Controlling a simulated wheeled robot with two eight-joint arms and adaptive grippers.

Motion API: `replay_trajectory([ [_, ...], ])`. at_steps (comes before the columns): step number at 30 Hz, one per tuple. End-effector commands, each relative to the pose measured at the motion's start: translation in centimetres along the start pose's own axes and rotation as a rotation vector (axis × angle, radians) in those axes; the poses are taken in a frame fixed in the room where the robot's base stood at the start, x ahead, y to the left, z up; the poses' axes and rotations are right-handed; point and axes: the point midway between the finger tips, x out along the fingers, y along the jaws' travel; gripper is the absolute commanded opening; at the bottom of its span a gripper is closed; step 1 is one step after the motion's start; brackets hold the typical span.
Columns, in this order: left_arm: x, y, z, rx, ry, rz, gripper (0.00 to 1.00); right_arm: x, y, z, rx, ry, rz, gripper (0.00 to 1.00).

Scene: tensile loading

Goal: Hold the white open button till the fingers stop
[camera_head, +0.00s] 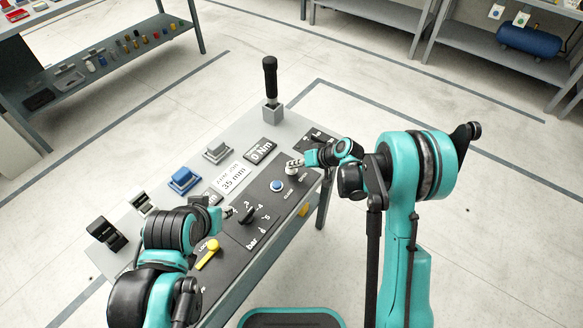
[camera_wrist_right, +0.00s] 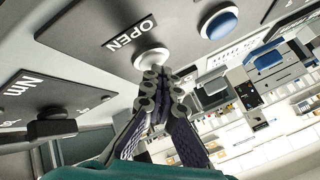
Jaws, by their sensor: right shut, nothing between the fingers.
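The white open button (camera_wrist_right: 152,59) sits beside the OPEN label on the dark panel in the right wrist view. My right gripper (camera_wrist_right: 158,80) is shut and empty, with its fingertips at the button's lower edge and covering part of it. I cannot tell whether the button is pressed in. In the head view the right gripper (camera_head: 295,164) is over the same spot at the panel's right end, largely hiding the button. My left gripper (camera_head: 228,212) is low near the black rotary knob (camera_head: 248,217); its jaw state is unclear.
A blue button (camera_head: 277,185) is next to the white one. A display (camera_head: 234,178) reads 35 mm and another (camera_head: 262,151) 0 Nm. A yellow lever (camera_head: 208,254) lies near my left arm. A black-handled lever (camera_head: 270,80) stands at the back. Blue and grey blocks sit on the console's left side.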

Motion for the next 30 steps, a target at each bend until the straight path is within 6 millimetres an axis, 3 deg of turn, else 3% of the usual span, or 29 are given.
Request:
replay_trajectory([
  [19, 0.0, 0.0, 0.0, 0.000, 0.000, 0.000, 0.34, 0.0, 0.0, 0.0, 0.000, 0.000, 0.000, 0.00],
  [30, -0.8, 0.0, -0.6, 0.000, 0.000, 0.000, 0.34, -1.3, -0.9, -0.9, 0.000, 0.000, 0.000, 0.00],
])
